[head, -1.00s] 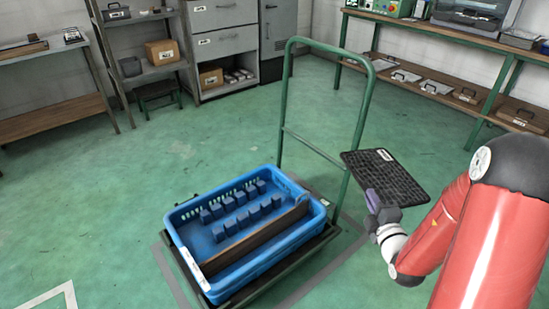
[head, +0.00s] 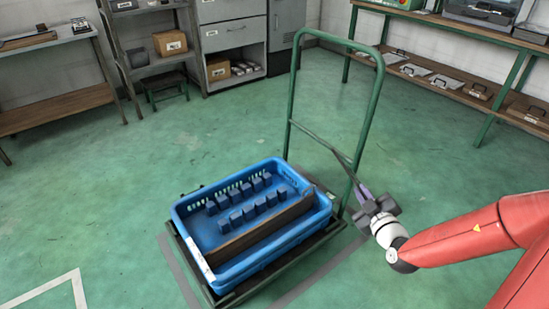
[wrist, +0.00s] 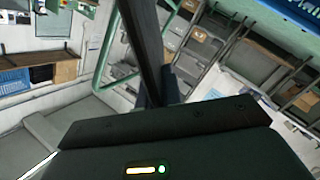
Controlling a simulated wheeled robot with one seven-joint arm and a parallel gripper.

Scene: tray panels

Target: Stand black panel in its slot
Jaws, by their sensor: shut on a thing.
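The black panel (head: 346,164) is in my gripper (head: 362,192), to the right of the tray and in front of the cart handle in the head view. It shows nearly edge-on as a thin dark strip. In the wrist view the panel (wrist: 143,45) runs up from the jaws, also nearly edge-on. My gripper is shut on it. The blue tray (head: 245,272) holds two rows of small blue blocks (head: 236,219) with gaps between them. A long brown bar (head: 262,229) lies along the tray's right side. The panel is outside the tray.
The tray stands on a dark cart (head: 335,228) with a tall green handle (head: 293,95) at its back right, close to the panel. Shelves and a grey cabinet (head: 230,35) line the back wall. A green-framed bench (head: 505,85) is at the right. The floor around is clear.

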